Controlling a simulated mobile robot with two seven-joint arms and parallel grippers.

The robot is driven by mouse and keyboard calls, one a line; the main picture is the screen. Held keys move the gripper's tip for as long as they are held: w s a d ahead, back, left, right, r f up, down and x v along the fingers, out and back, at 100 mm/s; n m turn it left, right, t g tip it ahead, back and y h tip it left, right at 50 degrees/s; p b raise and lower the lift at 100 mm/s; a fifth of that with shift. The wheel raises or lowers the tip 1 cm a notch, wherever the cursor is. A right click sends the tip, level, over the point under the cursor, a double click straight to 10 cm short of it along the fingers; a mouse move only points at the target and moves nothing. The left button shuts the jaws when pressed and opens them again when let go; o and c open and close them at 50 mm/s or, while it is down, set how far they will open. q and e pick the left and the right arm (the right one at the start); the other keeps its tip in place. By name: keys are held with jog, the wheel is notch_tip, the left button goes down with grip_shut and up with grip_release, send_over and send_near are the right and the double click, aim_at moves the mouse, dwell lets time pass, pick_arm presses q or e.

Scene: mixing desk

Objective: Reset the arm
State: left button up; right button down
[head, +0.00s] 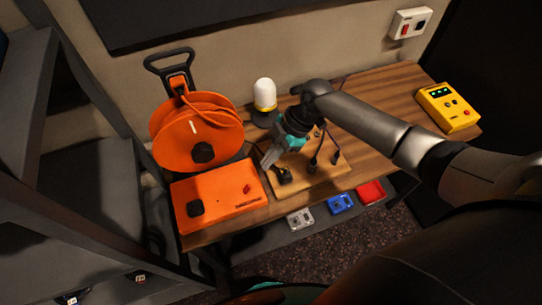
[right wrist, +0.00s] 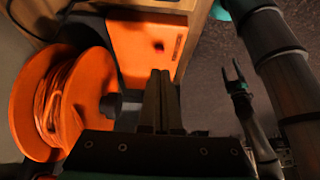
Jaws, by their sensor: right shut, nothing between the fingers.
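My right arm reaches in from the right in the head view, over the wooden desk (head: 378,88). Its gripper (head: 267,161) is above the desk, between the orange cable reel (head: 190,130) and a light wooden board (head: 312,182) with black cables. In the right wrist view the two fingers (right wrist: 161,100) are together with nothing between them. They point towards the orange box (right wrist: 140,45). A dark forked end (right wrist: 237,78), seemingly my left gripper, is small at the right of that view; its jaws are unclear. It does not show in the head view.
The orange box (head: 218,197) lies at the desk's front left. A white-domed lamp (head: 265,94) stands behind the gripper. A yellow control box (head: 448,107) is at the right end. Grey, blue (head: 341,204) and red bins sit below the front edge. The desk right of the board looks clear.

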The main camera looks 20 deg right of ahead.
pick_arm(q)
jog(key=shift+a, duration=0.6)
